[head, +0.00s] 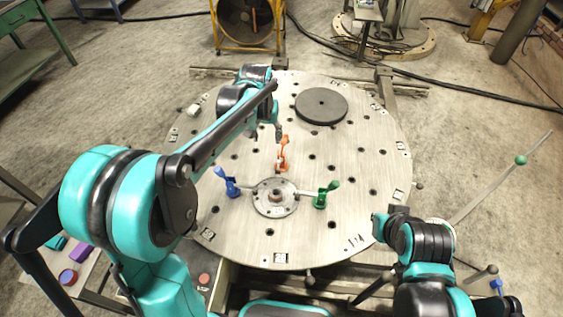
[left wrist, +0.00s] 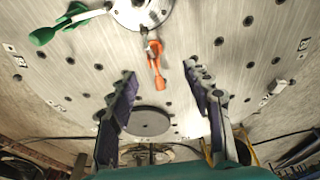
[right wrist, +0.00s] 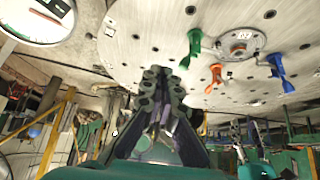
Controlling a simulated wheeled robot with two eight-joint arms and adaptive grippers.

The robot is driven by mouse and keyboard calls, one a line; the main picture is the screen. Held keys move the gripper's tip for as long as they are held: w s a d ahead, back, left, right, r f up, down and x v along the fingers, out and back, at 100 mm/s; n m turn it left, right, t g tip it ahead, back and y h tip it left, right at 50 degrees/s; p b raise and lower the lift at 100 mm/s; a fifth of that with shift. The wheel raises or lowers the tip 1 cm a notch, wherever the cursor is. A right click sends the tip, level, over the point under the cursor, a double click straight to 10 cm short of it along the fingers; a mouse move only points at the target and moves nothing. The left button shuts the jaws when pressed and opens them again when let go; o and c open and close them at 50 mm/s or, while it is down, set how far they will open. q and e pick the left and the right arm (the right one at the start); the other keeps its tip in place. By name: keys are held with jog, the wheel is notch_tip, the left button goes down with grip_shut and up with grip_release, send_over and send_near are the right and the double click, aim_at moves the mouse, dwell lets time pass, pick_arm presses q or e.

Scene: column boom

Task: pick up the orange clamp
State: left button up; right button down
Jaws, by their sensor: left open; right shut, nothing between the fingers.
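The orange clamp (head: 282,154) stands on the round grey table (head: 345,215), just behind a round metal flange (head: 275,205). In the left wrist view the orange clamp (left wrist: 156,62) shows between and beyond my open fingers. My left gripper (head: 279,134) is above the table close to the clamp's far side; in its own view the fingers (left wrist: 160,85) are apart with nothing between them. My right gripper (right wrist: 165,80) is shut and empty, and the orange clamp (right wrist: 213,78) shows apart from it, to its right. In the head view the right fingers are hard to make out.
A blue clamp (head: 228,182) and a green clamp (head: 325,193) sit on either side of the flange. A dark disc (head: 321,106) lies at the table's back right. The table's right side is mostly clear. A yellow-framed fan (head: 247,22) stands behind.

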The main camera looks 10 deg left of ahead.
pick_arm(q)
jog(key=w+d+f+g, duration=0.1)
jog(key=w+f, duration=0.4)
jog(key=f, duration=0.1)
jog(key=g, duration=0.1)
send_over(281, 153)
jog(key=f, duration=0.8)
jog(key=shift+s, duration=0.2)
notch_tip(281, 153, down, 3)
jog(key=shift+r+b, duration=0.1)
jog(key=shift+b, duration=0.35)
jog(key=f, duration=0.2)
jog(key=f+b, duration=0.2)
jog(key=f, duration=0.1)
jog(key=shift+w+d+f, duration=0.1)
jog(key=shift+w+f, duration=0.15)
jog(key=shift+f, duration=0.1)
jog(key=shift+r, duration=0.1)
grip_shut()
